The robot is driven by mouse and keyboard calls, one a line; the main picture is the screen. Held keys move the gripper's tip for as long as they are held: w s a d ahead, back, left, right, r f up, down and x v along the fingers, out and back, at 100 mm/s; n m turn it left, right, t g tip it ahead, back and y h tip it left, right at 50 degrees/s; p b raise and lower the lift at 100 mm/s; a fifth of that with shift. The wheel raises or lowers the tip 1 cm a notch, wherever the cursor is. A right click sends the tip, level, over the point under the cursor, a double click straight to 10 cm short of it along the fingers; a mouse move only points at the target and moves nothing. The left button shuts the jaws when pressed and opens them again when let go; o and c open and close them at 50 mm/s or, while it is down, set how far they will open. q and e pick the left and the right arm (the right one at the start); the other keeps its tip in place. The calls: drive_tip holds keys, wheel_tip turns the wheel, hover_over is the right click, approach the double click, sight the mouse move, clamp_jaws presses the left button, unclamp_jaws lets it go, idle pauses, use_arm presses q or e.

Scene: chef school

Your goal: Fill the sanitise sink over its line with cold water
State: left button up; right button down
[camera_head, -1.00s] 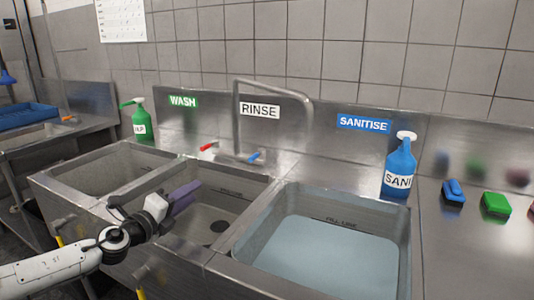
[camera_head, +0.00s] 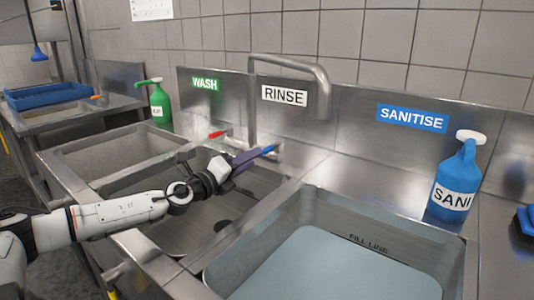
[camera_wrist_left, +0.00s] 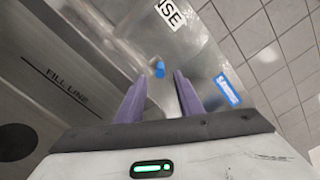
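The sanitise sink (camera_head: 315,207) is at the lower right of the head view. It holds pale blue water (camera_head: 335,270), whose surface is below the "FILL LINE" mark (camera_head: 368,243) on its back wall. The arched spout (camera_head: 290,62) stands behind the sinks. I see no stream from it. The red tap lever (camera_head: 216,135) is left of the blue tap lever (camera_head: 269,150). My left gripper (camera_head: 256,155) has purple fingers and is open over the rinse sink, tips close to the blue lever. In the wrist view, the blue lever (camera_wrist_left: 160,69) is ahead, between the open fingers. My right gripper is out of view.
A green bottle (camera_head: 160,103) stands behind the wash sink (camera_head: 80,158). The rinse sink (camera_head: 130,180) is under my left arm. A steel splashback and tiled wall close off the back.

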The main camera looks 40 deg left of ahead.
sight(274, 147)
use_arm(q)
drive_tip(key=shift+w+a+r+p, duration=0.1)
drive_tip(key=shift+w+p, duration=0.1)
drive_tip(key=shift+w, duration=0.7)
drive_tip(key=shift+w+a+p, duration=0.15)
drive_tip(key=shift+w, duration=0.75)
drive_tip(key=shift+w+a+r+p, duration=0.1)
drive_tip(key=shift+w+p, duration=0.1)
drive_tip(key=shift+w, duration=0.7)
drive_tip(key=shift+w+a+f, duration=0.1)
drive_tip(key=shift+w+f, duration=0.1)
drive_tip(key=shift+w, duration=1.15)
clamp_jaws()
